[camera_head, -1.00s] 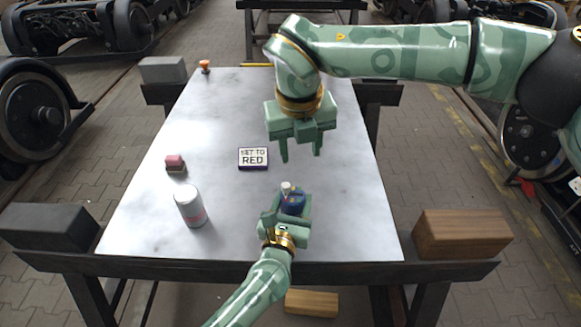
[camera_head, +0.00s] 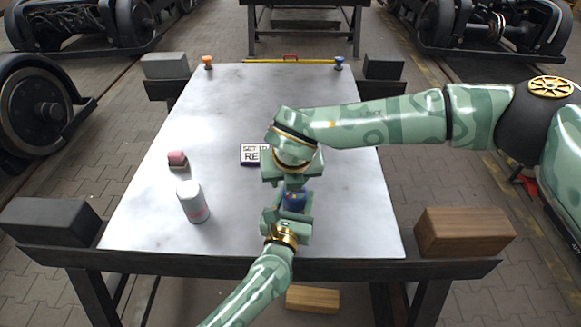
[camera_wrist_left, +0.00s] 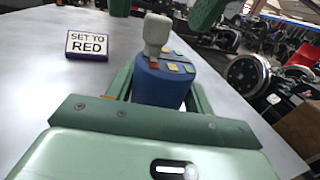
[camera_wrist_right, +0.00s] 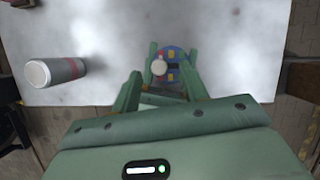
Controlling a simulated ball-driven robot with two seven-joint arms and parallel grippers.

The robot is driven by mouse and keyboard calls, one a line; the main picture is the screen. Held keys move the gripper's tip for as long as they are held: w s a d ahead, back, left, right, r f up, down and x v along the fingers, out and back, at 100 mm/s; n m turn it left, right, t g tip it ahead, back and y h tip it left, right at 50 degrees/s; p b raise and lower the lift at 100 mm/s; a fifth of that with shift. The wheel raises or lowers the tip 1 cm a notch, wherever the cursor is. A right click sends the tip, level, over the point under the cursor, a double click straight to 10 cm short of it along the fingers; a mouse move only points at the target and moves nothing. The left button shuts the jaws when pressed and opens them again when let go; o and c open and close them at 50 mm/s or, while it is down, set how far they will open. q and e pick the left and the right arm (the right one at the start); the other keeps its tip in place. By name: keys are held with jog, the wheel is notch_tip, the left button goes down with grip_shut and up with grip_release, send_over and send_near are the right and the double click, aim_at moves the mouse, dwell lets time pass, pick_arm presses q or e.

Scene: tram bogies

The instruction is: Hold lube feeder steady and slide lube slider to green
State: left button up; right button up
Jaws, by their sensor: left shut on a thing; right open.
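The lube feeder (camera_wrist_left: 165,88) is a short blue cylinder with small coloured patches on top, standing upright on the table. Its slider knob (camera_wrist_left: 156,38) is pale grey and stands beside a red patch at the left in the left wrist view. My left gripper (camera_head: 289,212) is shut on the feeder, one finger on each side. My right gripper (camera_head: 293,180) is open just above the feeder and hides its knob in the head view. In the right wrist view the knob (camera_wrist_right: 159,67) shows beyond the open fingers, apart from them.
A sign (camera_wrist_left: 88,44) reads "SET TO RED", behind the feeder. A white can (camera_head: 193,201) and a pink-topped block (camera_head: 177,160) stand on the left. Orange (camera_head: 208,62) and blue (camera_head: 339,63) knobs and a yellow strip (camera_head: 280,61) lie at the far edge. The table's middle is mostly clear.

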jog(key=shift+w+f, duration=0.3)
jog(key=shift+f, duration=0.3)
grip_shut()
jog(key=shift+s+d, duration=0.1)
jog(key=shift+d, duration=1.4)
